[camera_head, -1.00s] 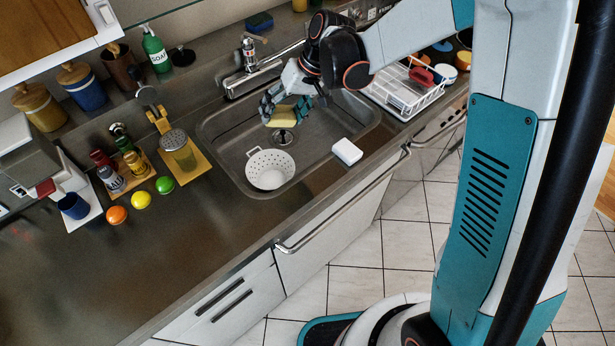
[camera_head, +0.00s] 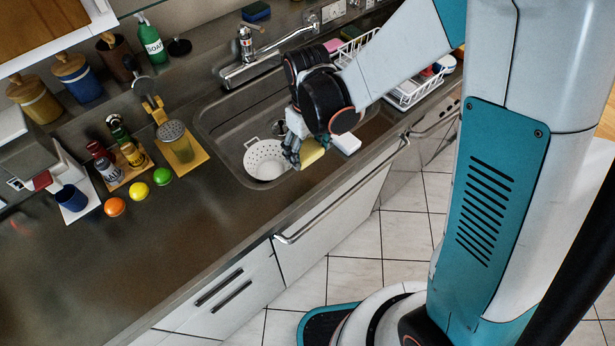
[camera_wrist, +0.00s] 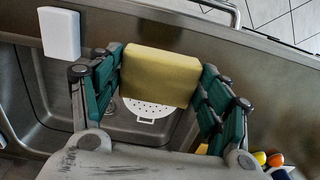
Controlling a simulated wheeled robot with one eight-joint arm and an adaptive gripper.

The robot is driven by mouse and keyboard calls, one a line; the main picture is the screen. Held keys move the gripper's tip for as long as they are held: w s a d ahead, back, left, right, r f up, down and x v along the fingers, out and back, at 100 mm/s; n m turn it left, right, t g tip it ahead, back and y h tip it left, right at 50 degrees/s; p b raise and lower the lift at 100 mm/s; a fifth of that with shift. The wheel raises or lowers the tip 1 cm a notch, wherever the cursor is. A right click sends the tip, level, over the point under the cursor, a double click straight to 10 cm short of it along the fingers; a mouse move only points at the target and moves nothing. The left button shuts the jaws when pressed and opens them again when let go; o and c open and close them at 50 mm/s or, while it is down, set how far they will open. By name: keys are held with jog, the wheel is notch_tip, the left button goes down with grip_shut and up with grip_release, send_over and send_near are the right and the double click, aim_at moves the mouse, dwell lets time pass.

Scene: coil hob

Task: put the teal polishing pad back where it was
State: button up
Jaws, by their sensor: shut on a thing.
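My gripper (camera_wrist: 160,76) is shut on a yellow block-shaped pad (camera_wrist: 161,74), gripping it by its two ends. In the head view, my gripper (camera_head: 301,150) holds the yellow pad (camera_head: 312,153) over the sink's front rim, right of the white colander (camera_head: 264,161). No plainly teal pad shows. A dark blue block with a greenish lower part (camera_head: 256,11) lies on the back ledge behind the tap. A white block (camera_head: 346,143) lies at the sink's front right; it is at upper left in the wrist view (camera_wrist: 59,33).
The sink (camera_head: 212,121) holds the colander. A white dish rack (camera_head: 405,96) stands to its right. A yellow board (camera_head: 186,158) with a grater, fruits and a bottle tray (camera_head: 117,181) are to its left. The front left counter (camera_head: 190,235) is clear.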

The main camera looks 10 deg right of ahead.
aim_at(308, 178)
notch_tip(308, 178, down, 10)
jog(key=b, duration=0.5)
jog(key=shift+f+b, duration=0.2)
jog(key=shift+b, duration=0.15)
jog(key=shift+r, duration=0.1)
jog(key=o, duration=0.9)
jog(key=shift+o, duration=0.2)
notch_tip(308, 178, up, 12)
jog(key=p, duration=0.3)
